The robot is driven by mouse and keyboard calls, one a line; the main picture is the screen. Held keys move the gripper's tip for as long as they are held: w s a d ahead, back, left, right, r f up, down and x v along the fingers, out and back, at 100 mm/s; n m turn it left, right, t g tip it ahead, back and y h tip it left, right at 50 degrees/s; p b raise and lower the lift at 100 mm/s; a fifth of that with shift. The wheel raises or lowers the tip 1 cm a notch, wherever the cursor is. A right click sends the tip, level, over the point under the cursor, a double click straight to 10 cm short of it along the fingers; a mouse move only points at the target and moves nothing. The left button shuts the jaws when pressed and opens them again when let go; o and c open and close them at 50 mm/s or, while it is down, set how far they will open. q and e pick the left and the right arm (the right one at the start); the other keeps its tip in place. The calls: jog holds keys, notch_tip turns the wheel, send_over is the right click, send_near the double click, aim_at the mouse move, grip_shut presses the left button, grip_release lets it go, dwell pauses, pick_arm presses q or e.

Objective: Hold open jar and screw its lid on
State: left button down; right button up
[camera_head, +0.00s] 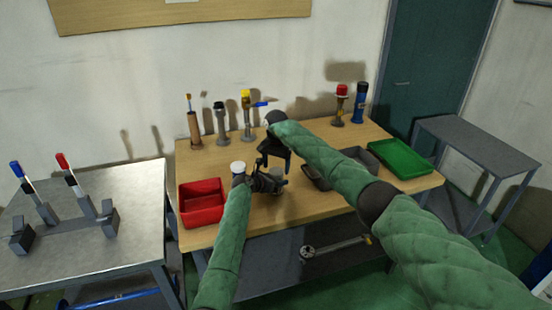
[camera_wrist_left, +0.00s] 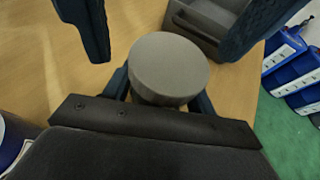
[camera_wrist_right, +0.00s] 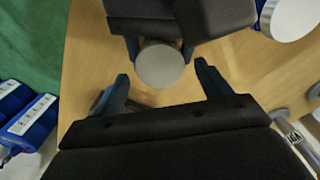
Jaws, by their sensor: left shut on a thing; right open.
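A small jar with a flat, round grey top (camera_head: 279,172) is held upright above the table. It fills the middle of the left wrist view (camera_wrist_left: 168,68) and shows in the right wrist view (camera_wrist_right: 160,64). I cannot tell whether the grey top is a separate lid. My left gripper (camera_head: 268,182) is shut on the jar from the side. My right gripper (camera_head: 273,158) points down above it. Its fingers are open on either side of the grey top in the right wrist view (camera_wrist_right: 162,72), with gaps showing.
A white-capped container (camera_head: 238,168) stands close beside my left gripper. A red bin (camera_head: 202,202) is at the left, a grey tray (camera_head: 358,158) and green tray (camera_head: 400,158) at the right.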

jog(key=shift+f, duration=1)
jog(key=shift+c, duration=0.5)
jog(key=c, duration=1)
jog(key=m, duration=1.3)
jog(key=o, duration=1.1)
jog(key=shift+a, duration=0.1)
